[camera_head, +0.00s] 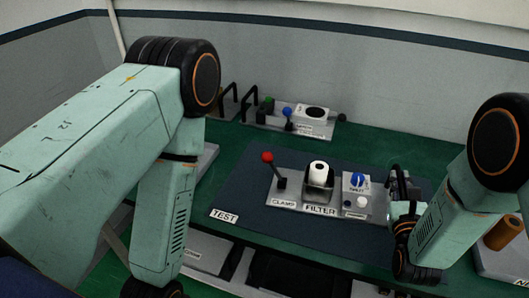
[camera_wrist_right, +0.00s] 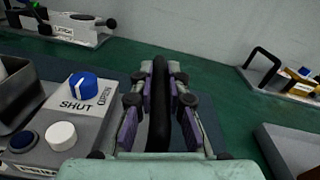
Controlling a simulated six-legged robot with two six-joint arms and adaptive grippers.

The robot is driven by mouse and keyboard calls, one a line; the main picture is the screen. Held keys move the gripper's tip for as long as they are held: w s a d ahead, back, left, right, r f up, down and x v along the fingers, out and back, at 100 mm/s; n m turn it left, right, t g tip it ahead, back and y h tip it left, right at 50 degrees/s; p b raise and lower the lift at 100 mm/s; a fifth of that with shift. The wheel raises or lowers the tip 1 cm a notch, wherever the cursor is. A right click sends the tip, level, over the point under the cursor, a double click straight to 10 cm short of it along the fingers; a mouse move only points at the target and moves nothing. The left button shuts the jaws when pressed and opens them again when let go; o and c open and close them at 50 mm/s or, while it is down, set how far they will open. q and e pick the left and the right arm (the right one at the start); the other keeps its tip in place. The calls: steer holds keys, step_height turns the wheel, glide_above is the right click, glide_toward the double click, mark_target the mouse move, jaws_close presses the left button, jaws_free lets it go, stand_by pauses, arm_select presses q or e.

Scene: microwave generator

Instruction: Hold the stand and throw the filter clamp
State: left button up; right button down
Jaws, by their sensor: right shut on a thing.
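The filter stand (camera_head: 285,202) is a grey plate on the dark mat, labelled CLAMP and FILTER. The filter clamp is a black lever with a red knob (camera_head: 267,157), standing up at the stand's left. A white cylindrical filter (camera_head: 318,172) sits in a dark holder beside it. My right gripper (camera_head: 398,182) is at the stand's right end. In the right wrist view my right gripper (camera_wrist_right: 160,95) is shut on a black upright handle (camera_wrist_right: 158,125) beside the stand's panel with a blue knob (camera_wrist_right: 83,85). My left arm hangs at the left; its gripper is out of frame.
A second device (camera_head: 312,115) with a blue-knobbed lever stands at the back of the green table (camera_head: 365,145). A TEST label (camera_head: 224,216) lies at the mat's front left. A copper-coloured cylinder (camera_head: 503,234) is at the far right. The mat (camera_head: 245,190) left of the stand is clear.

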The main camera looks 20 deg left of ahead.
arm_select(q)
steer(key=shift+f, duration=0.15)
stand_by(0.4)
stand_by(0.4)
steer(key=shift+c, duration=0.3)
